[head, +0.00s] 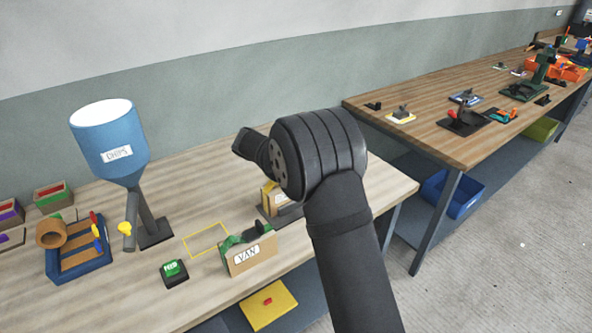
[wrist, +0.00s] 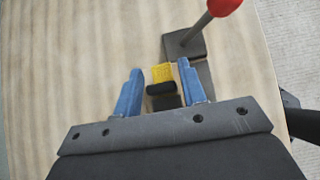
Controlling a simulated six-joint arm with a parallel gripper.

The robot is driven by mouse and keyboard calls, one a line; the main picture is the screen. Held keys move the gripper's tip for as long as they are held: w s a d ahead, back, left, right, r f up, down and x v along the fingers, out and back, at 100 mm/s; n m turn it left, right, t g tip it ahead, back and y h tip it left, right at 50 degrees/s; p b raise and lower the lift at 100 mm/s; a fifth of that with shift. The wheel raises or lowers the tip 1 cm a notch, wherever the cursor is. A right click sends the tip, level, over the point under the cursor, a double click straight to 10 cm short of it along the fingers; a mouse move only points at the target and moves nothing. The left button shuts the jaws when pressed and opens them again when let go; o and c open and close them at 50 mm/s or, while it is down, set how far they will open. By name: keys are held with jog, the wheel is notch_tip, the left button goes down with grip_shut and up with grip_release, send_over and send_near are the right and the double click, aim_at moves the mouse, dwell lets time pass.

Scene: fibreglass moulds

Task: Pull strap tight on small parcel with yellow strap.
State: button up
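In the head view a small tan parcel (head: 268,196) with a yellow patch stands on a dark base (head: 281,218), partly hidden by my arm. In the wrist view a yellow piece (wrist: 161,71), apparently the strap, shows with a black bar (wrist: 160,89) just below it. My gripper (wrist: 160,67) is open, its two blue fingers either side of the yellow piece with gaps on both sides. I see no contact. In the head view my arm hides the fingers.
A lever with a red knob (wrist: 224,5) rises from a grey block beside the right finger. A VAN box (head: 250,257) with a green strap, a green button (head: 174,270) and a blue CHIPS hopper (head: 108,140) stand on the bench. A yellow-outlined area (head: 207,240) is bare.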

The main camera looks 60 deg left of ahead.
grip_shut()
jog(key=shift+w, duration=2.35)
jog(key=shift+o, duration=2)
grip_release()
jog(key=v, duration=1.7)
jog(key=shift+s, duration=0.2)
jog(key=shift+r, duration=0.15)
